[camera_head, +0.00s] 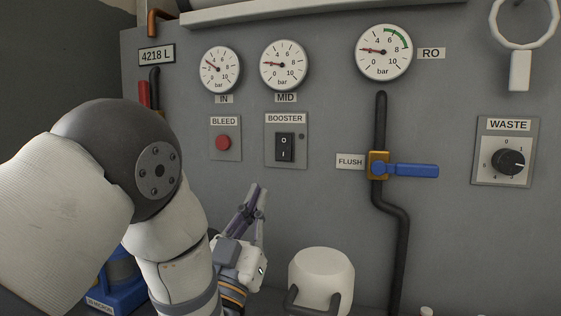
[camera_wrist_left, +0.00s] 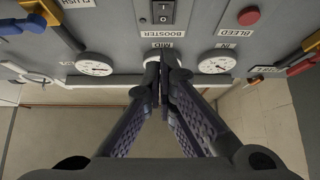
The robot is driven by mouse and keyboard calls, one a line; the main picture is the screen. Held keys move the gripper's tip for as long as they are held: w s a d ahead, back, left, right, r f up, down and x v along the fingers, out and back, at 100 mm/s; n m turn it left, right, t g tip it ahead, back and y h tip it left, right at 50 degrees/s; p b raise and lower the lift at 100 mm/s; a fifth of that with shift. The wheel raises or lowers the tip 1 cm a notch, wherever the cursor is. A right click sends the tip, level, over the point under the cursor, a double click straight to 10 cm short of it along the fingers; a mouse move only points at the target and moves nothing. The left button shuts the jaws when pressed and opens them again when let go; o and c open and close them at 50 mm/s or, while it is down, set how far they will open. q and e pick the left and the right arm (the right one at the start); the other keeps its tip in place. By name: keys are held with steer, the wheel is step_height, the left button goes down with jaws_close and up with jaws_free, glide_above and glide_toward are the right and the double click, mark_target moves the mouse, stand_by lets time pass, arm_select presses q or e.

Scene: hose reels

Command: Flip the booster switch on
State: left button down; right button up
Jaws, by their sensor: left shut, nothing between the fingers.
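The booster switch (camera_head: 285,147) is a black rocker on a grey plate, marked O at the top and I at the bottom. A small dark lamp sits beside it. I cannot tell which half is pressed in. It shows upside down at the top of the left wrist view (camera_wrist_left: 163,12). My left gripper (camera_head: 257,189) is below and slightly left of the switch plate, pointing up toward the panel. Its fingers (camera_wrist_left: 165,68) are together with nothing between them, and they look apart from the switch. My right gripper is out of view.
The red BLEED button (camera_head: 222,142) is left of the switch. The blue FLUSH lever (camera_head: 408,170) and the WASTE dial (camera_head: 509,162) are to the right. Gauges line the panel above. A white rounded object (camera_head: 321,272) stands low, right of my left gripper.

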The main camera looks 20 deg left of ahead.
arm_select(q)
glide_toward(287, 142)
step_height(287, 142, up, 3)
steer(key=s, duration=0.1)
steer(key=w, duration=0.4)
steer(key=shift+w+f, duration=0.15)
steer(key=shift+w, duration=0.15)
